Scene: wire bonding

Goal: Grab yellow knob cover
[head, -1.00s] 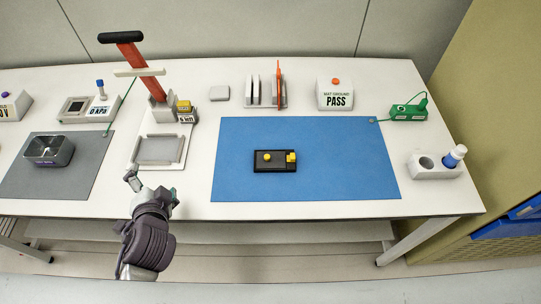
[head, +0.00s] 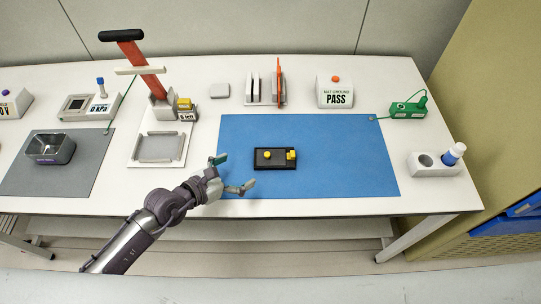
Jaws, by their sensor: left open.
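A small black block (head: 275,165) lies on the blue mat (head: 330,170). It carries a round yellow knob (head: 267,154) near its left-middle and a yellow cube-like piece (head: 291,155) at its right end. Another yellow piece (head: 184,103) sits on a small stand beside the red lever. I cannot tell which yellow piece is the knob cover. My left gripper (head: 235,173) is open and empty at the mat's left edge, left of the black block, fingers spread toward it and apart from it. My right gripper is not in view.
A red lever press (head: 140,75) with a white tray (head: 158,149) stands left of the mat. A slotted rack (head: 265,92), a PASS box (head: 335,92) and a white holder (head: 434,165) surround the blue mat. The mat's right half is clear.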

